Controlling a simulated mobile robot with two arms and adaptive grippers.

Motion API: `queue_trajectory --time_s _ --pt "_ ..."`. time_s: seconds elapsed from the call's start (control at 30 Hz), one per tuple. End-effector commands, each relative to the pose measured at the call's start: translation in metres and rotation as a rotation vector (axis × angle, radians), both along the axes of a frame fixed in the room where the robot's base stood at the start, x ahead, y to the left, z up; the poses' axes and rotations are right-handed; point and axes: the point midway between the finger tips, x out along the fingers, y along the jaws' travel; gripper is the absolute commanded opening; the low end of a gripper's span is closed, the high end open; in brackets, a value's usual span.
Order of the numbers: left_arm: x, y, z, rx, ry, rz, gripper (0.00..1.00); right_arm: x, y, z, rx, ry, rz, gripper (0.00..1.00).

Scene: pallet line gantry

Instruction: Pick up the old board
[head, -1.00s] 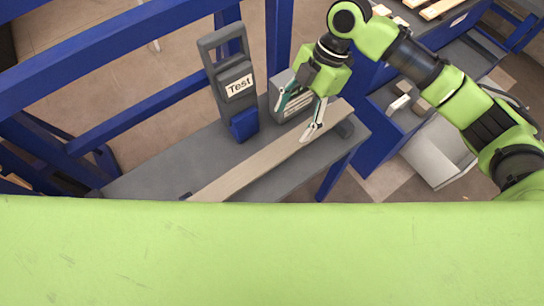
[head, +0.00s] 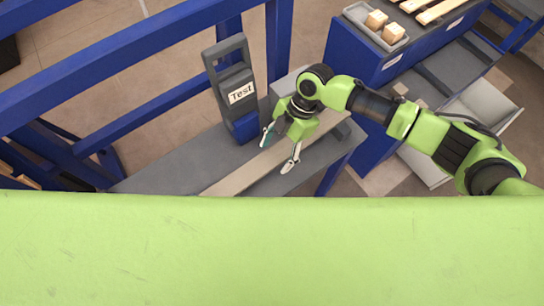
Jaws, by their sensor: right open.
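The old board (head: 242,178) is a long, pale wooden plank lying on the grey bench (head: 170,170). It runs diagonally from the lower middle up to the right, and its near end is cut off by my green body. My right gripper (head: 279,150) is over the board with its fingers pointing down, one finger on each side of the plank in the picture. It is open and holds nothing. I cannot tell how high the fingertips are above the board. The arm and gripper hide part of the board's right half. My left gripper is not in view.
A grey device labelled "Test" (head: 236,92) stands on the bench just left of the right gripper. Blue frame beams (head: 120,60) run along the back left. A blue cabinet (head: 375,75) with a tray of wooden blocks (head: 377,20) stands at the right.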

Motion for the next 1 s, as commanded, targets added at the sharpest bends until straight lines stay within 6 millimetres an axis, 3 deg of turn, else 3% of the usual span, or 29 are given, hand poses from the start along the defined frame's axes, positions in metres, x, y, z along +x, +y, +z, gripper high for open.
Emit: queue_trajectory --time_s 0.13,0.37,0.5,0.57,0.67,1.0 --pt "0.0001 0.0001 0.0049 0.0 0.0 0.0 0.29 -0.0031 0.0036 -0.0121 -0.001 0.001 -0.001 0.61" --pt "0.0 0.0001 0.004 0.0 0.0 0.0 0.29 -0.0031 0.0037 -0.0142 -0.001 0.0 -0.001 0.61" --pt "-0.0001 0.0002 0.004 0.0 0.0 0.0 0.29 -0.0031 0.0037 -0.0141 -0.002 0.0 -0.001 0.25" --pt "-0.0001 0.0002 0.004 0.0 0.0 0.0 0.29 -0.0031 0.0036 -0.0141 -0.002 0.0 -0.001 0.13" --pt "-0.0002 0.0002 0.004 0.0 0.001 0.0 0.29 -0.0031 0.0041 -0.0136 0.0 0.0 -0.001 0.09" --pt "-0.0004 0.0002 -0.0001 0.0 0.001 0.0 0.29 -0.0026 0.0047 -0.0093 0.002 -0.001 -0.001 0.09"
